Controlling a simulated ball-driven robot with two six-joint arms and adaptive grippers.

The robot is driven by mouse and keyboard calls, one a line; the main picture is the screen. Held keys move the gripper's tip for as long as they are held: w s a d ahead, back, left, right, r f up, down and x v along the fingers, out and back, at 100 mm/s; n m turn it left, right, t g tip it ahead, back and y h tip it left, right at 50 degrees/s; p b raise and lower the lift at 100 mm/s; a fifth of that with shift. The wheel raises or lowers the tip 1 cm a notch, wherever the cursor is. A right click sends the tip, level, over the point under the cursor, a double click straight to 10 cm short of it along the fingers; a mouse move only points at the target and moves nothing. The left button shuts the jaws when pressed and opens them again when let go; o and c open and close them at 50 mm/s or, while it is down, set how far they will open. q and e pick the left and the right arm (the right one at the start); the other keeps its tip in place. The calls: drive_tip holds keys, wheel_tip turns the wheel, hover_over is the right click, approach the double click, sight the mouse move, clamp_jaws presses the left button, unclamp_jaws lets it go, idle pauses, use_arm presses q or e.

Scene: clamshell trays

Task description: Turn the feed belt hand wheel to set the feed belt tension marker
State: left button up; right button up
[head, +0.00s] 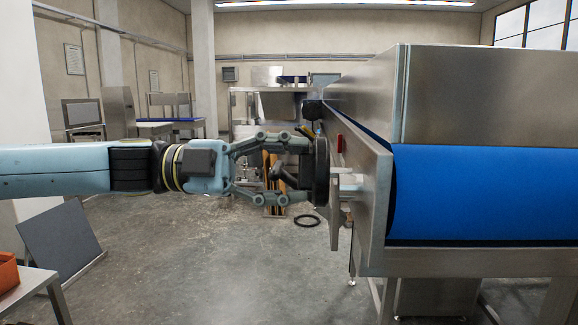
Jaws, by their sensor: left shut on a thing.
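The hand wheel (320,172) is a dark disc seen nearly edge-on at the left side of the conveyor, in the middle of the head view. My left gripper (300,171) reaches in from the left with its fingers at the wheel's near face, shut on the wheel. The fingers hide part of that face, so the exact grip cannot be made out. The blue feed belt (480,192) runs over the metal conveyor. My right gripper is out of view.
The metal conveyor housing (490,95) fills the right side. An orange bin (8,273) sits at the lower left by a leaning dark panel (60,240). A black ring (307,221) lies on the floor. The floor at centre left is clear.

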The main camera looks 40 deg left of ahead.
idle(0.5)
use_arm(q)
drive_tip(key=o, duration=1.2)
drive_tip(key=shift+s, duration=0.1)
drive_tip(key=shift+c, duration=0.2)
